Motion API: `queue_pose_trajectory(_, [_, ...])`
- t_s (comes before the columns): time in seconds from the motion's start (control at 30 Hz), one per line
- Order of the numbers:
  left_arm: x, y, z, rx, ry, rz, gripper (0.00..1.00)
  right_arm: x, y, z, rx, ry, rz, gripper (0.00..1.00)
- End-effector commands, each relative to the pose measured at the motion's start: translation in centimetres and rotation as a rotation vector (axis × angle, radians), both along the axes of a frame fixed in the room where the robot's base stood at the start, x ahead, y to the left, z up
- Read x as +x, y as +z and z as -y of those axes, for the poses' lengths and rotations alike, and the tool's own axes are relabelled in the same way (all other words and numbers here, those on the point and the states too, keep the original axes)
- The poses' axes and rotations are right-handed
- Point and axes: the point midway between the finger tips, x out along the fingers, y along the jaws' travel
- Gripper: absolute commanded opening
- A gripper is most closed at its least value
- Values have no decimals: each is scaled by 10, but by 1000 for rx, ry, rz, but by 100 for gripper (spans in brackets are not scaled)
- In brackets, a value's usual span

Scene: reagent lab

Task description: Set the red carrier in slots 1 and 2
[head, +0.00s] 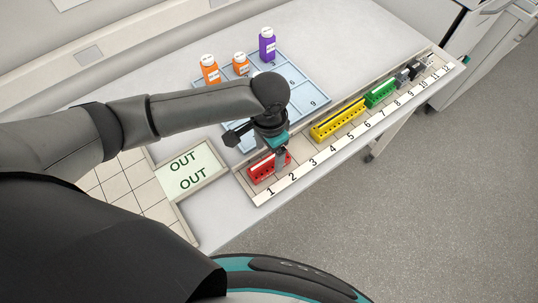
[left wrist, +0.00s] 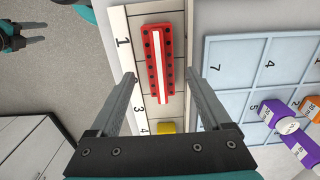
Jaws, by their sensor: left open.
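The red carrier (head: 262,170) is a long red block with a white strip and dark holes. It lies in the numbered rail (head: 325,160) at its near end, by labels 1 and 2. In the left wrist view the carrier (left wrist: 158,62) looks slightly askew to the slot lines. I cannot tell whether it is fully seated. My left gripper (head: 280,160) is above its right end in the head view. In the left wrist view my left gripper (left wrist: 161,76) is open, one finger on each side of the carrier, with gaps. My right gripper (left wrist: 38,30) seems to show at the upper left; its jaws are unclear.
Yellow (head: 338,121) and green (head: 380,92) carriers and grey parts (head: 408,73) stand further along the rail. Behind is a blue numbered tray (head: 308,88) with orange (head: 210,69) and purple (head: 267,45) bottles. An OUT tray (head: 187,167) lies left of the rail.

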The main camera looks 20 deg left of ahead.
Motion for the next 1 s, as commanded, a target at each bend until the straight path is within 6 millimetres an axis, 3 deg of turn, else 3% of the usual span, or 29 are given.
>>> queue_pose_trajectory(0.2, [1, 52, 1, -2, 0, 5, 82, 0, 8, 0, 0, 0, 0, 50])
queue_pose_trajectory(0.4, [1, 81, 0, -1, 1, 2, 82, 0, 11, 0, 0, 0, 0, 50])
queue_pose_trajectory(0.6, [0, 90, 0, 0, 2, 0, 82, 0, 11, 0, -1, -1, 0, 50])
queue_pose_trajectory(1.0, [0, 90, 0, 0, 1, 0, 82, 0, 11, 0, -1, -1, 0, 50])
